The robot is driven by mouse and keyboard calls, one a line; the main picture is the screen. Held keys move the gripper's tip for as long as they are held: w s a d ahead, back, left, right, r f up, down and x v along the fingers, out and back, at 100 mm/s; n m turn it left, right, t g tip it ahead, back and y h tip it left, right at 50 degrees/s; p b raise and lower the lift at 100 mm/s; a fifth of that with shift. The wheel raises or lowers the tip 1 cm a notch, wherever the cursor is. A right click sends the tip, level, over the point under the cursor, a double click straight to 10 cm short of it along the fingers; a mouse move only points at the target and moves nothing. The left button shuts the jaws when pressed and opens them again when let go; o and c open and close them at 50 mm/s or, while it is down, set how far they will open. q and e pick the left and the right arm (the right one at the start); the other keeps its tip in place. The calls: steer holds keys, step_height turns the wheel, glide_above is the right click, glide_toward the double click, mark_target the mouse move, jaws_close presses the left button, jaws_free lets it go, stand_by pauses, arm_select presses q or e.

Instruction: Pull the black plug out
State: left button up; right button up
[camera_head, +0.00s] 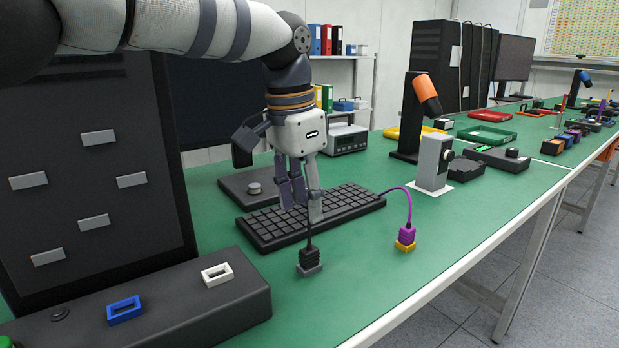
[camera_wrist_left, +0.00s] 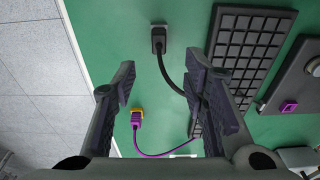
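The black plug (camera_head: 308,254) sits upright in a small dark grey base (camera_head: 309,270) on the green table, in front of the keyboard. Its black cable rises toward my gripper and passes out of clear sight. In the left wrist view the black plug (camera_wrist_left: 158,32) is at the top, with its cable curving down toward the right finger. My left gripper (camera_head: 301,205) points down over the keyboard, behind and above the plug. In the wrist view its fingers (camera_wrist_left: 158,85) are wide apart with nothing held between them. My right gripper is not in view.
A purple plug (camera_head: 406,234) in a yellow base stands to the right, its cable running to the keyboard (camera_head: 325,213). A grey post (camera_head: 433,162) stands behind. A dark box (camera_head: 160,308) with white and blue frames lies at the front left. Green table is clear around the black plug.

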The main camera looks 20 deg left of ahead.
mark_target(309, 249)
arm_select(q)
steer(key=f, duration=1)
steer(key=shift+w+d, duration=0.4)
jaws_close()
